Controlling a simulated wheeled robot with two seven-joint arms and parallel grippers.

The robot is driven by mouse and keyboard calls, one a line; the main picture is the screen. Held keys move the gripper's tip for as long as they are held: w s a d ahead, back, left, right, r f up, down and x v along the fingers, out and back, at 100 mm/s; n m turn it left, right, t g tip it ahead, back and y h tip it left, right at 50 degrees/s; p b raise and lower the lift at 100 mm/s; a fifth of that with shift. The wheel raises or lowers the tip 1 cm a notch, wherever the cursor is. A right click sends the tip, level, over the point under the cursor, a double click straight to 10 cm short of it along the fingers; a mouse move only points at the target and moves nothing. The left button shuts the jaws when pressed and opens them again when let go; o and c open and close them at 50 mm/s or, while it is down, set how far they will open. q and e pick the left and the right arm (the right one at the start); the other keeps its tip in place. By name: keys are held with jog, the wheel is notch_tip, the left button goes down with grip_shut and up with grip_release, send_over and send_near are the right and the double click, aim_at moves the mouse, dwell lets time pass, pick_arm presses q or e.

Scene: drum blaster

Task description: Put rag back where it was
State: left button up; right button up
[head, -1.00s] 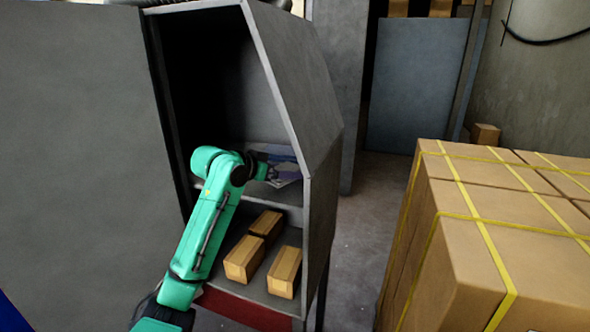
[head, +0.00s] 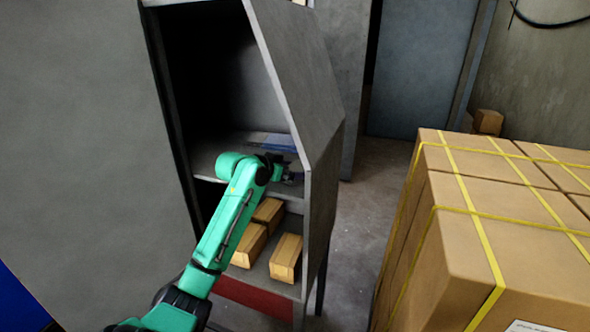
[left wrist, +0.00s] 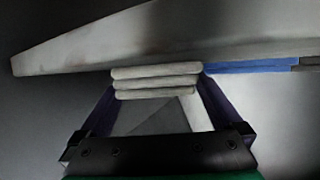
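The rag (left wrist: 155,82) looks like a pale grey cloth folded in several layers. In the left wrist view it spans the gap between the fingertips of my left gripper (left wrist: 156,90), which touch both its ends, so the gripper appears shut on it. In the head view my left gripper (head: 291,178) is inside the grey cabinet, at the right side by the front edge of the middle shelf (head: 228,150). The rag cannot be made out there. My right gripper is not in view.
A flat blue and white item (head: 272,141) lies farther back on the middle shelf. Wooden blocks (head: 286,258) sit on the shelf below. The cabinet's slanted side wall (head: 322,150) is close right of my gripper. Strapped cardboard boxes (head: 470,240) stand at the right.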

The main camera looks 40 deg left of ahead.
pick_arm(q)
jog(key=shift+r, duration=0.2)
jog(key=shift+s, duration=0.3)
jog(key=b+v, duration=0.3)
jog(key=v, duration=0.8)
jog(key=shift+s+r+b, duration=0.2)
jog(key=shift+b, duration=0.1)
